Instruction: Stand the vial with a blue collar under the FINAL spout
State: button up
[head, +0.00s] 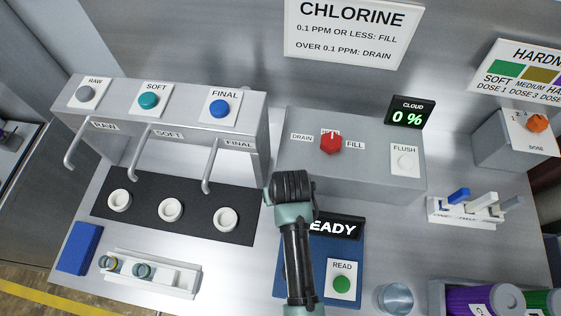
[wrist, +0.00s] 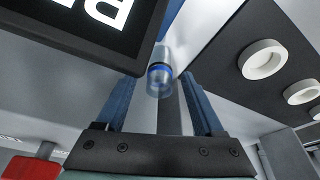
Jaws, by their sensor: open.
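The vial with a blue collar (wrist: 160,78) shows in the wrist view, clear-bodied, between the fingertips of my gripper (wrist: 159,84). My gripper is open, with a blue finger on each side of the vial and a gap on both sides. I cannot tell how deep the vial sits between the fingers. In the head view my arm hides the vial and my fingers. The FINAL spout (head: 207,172) is the rightmost of three bent spouts at the left. The white ring seat (head: 226,218) below it looks empty.
The RAW spout (head: 75,150) and SOFT spout (head: 140,153) stand left of FINAL. A white rack (head: 172,278) with two ringed vials is at front left. The READY reader (head: 336,255) is beside my arm. A clear cup (head: 395,297) stands at front right.

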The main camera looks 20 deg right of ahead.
jog(key=shift+w+f, duration=0.15)
jog(key=shift+f, duration=0.5)
grip_shut()
